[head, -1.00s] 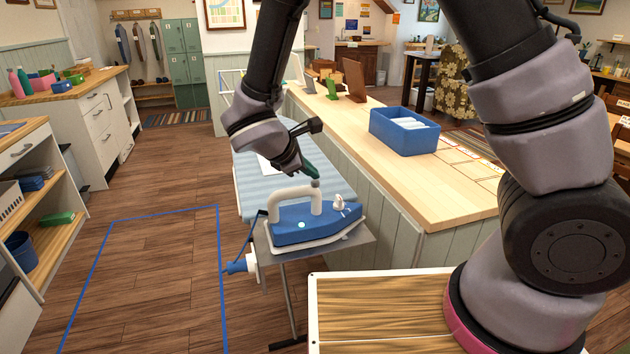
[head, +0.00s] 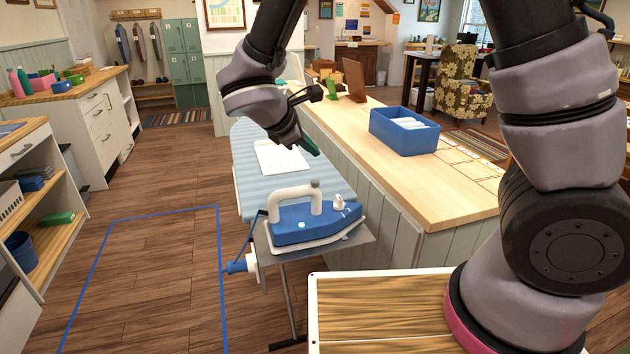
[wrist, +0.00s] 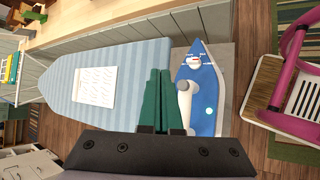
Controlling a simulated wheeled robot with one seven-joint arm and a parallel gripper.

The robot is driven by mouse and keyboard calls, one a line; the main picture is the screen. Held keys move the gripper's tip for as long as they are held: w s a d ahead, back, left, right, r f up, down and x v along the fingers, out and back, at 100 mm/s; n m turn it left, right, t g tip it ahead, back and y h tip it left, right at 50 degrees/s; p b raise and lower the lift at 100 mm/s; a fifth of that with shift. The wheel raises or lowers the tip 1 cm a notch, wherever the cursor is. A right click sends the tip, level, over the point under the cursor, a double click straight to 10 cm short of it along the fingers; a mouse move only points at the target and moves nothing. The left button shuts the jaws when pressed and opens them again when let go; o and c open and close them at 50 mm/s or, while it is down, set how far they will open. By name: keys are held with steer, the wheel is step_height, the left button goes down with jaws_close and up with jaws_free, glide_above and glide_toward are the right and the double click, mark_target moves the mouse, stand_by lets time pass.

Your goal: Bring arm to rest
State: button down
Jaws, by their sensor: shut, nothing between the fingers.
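My gripper (head: 311,149) is shut and empty. It hangs above the ironing board, with its green fingers apart from the iron and higher than it. In the wrist view its closed fingers (wrist: 160,100) show at the lower middle. A blue iron (head: 310,221) with a white handle stands on the grey rest plate (head: 358,241) at the near end of the board. It also shows in the wrist view (wrist: 205,95), right of the fingers. The striped ironing board (head: 252,182) carries a white sheet with writing (wrist: 95,86).
A wooden counter (head: 440,190) with a blue bin (head: 403,131) runs along the board's right side. Shelves (head: 45,215) stand at the left. A blue floor outline (head: 150,215) encloses bare floor. A wood-topped surface (head: 380,312) is at the front.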

steer(key=shift+d, duration=0.1)
steer(key=d+r+m+g, duration=0.3)
steer(key=d+r+m, duration=0.35)
steer(key=d, duration=0.35)
steer(key=s+d+r+m+t+y, duration=0.1)
steer(key=s+d+r+m+y, duration=0.2)
steer(key=s+d+r+m, duration=0.2)
steer(key=s+d+r+m+t+y, duration=0.2)
steer(key=s+d+r+m+y, duration=0.2)
steer(key=m, duration=0.8)
steer(key=s+d+r, duration=0.2)
steer(key=d+r, duration=0.2)
steer(key=r, duration=0.1)
steer(key=shift+s+d+r+y, duration=0.2)
steer(key=shift+d+r+y, duration=0.05)
steer(key=shift+d+y, duration=0.05)
